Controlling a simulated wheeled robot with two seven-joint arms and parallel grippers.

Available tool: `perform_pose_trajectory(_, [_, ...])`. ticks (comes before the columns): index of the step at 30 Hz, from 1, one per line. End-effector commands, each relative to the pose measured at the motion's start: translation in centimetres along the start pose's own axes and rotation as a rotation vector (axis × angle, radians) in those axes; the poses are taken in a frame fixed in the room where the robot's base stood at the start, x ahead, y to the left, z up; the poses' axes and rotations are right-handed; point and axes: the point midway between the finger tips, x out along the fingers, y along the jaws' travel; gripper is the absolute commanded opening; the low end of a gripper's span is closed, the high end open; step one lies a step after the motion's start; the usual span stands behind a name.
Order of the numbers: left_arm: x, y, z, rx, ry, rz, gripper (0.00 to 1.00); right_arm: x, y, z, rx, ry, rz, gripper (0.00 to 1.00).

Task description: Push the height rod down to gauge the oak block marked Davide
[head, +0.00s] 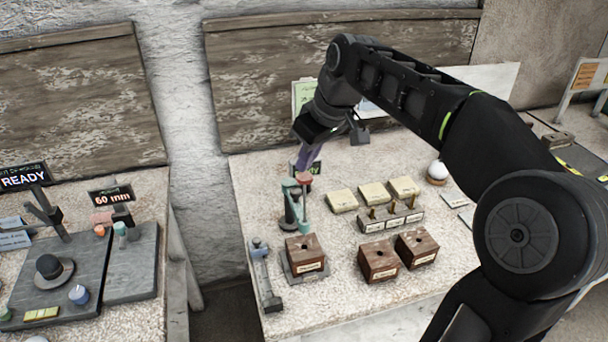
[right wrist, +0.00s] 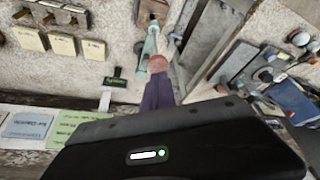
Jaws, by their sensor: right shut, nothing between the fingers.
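A green height gauge (head: 292,205) with a red-capped rod (head: 304,178) stands at the left of the right-hand bench. A dark wooden block (head: 305,245) sits on a grey plate just in front of it. Two similar blocks (head: 378,262) (head: 417,250) stand to the right. Their pale labels are too small to read, so I cannot tell which says Davide. My right gripper (head: 307,160), with purple fingers, is shut and empty right above the red cap. In the right wrist view the fingertips (right wrist: 158,92) reach close to the cap (right wrist: 158,63); contact is unclear. My left gripper is out of view.
A small rack (head: 390,218) with brass pegs and several cream slabs (head: 373,193) stand right of the gauge. A grey slide tool (head: 263,272) lies left of the front block. A gap separates the left bench, whose display (head: 112,195) reads 60 mm. A white ball (head: 438,169) stands farther right.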

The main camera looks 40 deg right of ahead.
Motion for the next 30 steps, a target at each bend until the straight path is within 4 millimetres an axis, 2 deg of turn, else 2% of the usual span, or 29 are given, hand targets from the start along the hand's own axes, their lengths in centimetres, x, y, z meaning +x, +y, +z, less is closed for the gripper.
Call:
perform_pose_trajectory(14, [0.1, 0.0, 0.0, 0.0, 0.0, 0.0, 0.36, 0.1, 0.0, 0.0, 0.0, 0.0, 0.0, 0.0])
perform_pose_trajectory(30, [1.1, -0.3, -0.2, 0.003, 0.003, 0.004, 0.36, 1.5, 0.0, 0.6, 0.0, 0.0, 0.0, 0.0])
